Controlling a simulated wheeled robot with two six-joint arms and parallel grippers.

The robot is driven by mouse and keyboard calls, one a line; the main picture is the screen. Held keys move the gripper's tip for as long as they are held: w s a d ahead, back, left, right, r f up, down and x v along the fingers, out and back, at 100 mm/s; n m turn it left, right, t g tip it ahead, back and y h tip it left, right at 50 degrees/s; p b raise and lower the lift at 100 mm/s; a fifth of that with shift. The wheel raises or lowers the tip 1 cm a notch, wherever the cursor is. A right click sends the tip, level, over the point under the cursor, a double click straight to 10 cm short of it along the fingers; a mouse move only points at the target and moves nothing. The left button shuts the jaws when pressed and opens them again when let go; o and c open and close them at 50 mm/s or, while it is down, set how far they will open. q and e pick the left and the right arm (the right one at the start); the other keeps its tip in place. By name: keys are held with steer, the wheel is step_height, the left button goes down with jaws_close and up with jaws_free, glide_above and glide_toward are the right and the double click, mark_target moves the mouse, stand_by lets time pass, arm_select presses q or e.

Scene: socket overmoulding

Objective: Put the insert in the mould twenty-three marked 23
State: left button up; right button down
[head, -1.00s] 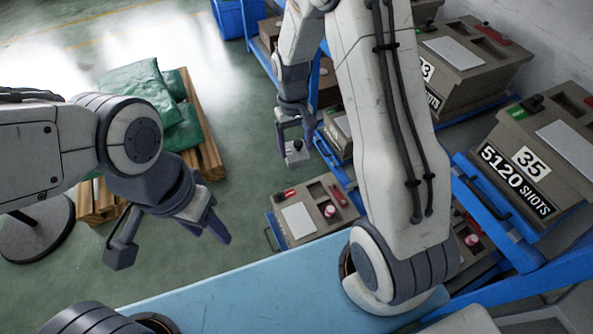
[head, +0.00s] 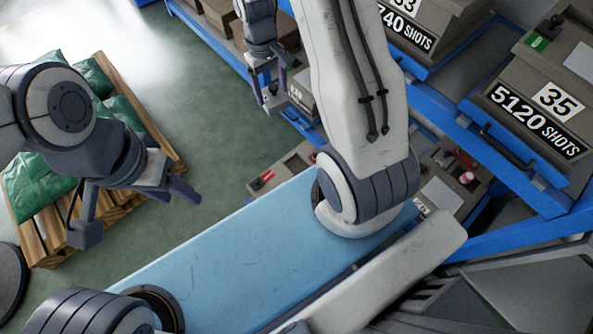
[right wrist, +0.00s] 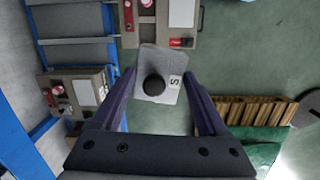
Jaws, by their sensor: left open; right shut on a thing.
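The insert, a grey plate with a round black knob (right wrist: 154,85), sits between the fingers of my right gripper (right wrist: 161,78). A small white label on it seems to read S or 5. In the head view the insert (head: 271,91) shows small, held by the right gripper (head: 269,86) above the green floor. My left gripper (head: 136,212) is open and empty beside the pallet. A mould at the top edge (head: 404,38) has a cut-off number ending in 3 and a plate ending in 40 SHOTS. No mould in view clearly reads 23.
A mould marked 35, 5120 SHOTS (head: 545,110), stands on the blue rack (head: 520,195) at right. Other open moulds lie lower, partly behind my right arm. A wooden pallet (head: 45,250) with green sacks is at left. The green floor (head: 210,130) between is clear.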

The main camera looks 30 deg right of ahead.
steer(key=s+d+f+n+b, duration=0.1)
steer(key=s+d+f+b, duration=0.3)
steer(key=f+b, duration=0.55)
steer(key=s+d+f+n+b, duration=0.1)
steer(key=s+d+f+b, duration=0.2)
steer(key=d+f+b, duration=0.5)
steer(key=s+d+f+n+b, duration=0.1)
steer(key=s+d+f+b, duration=0.2)
steer(key=f+b, duration=0.8)
steer(key=b, duration=0.4)
glide_toward(298, 168)
steer(key=shift+s, duration=0.25)
steer(key=shift+m, duration=0.3)
step_height(298, 168, down, 4)
steer(key=b, duration=0.3)
steer(key=shift+f, duration=0.1)
jaws_free()
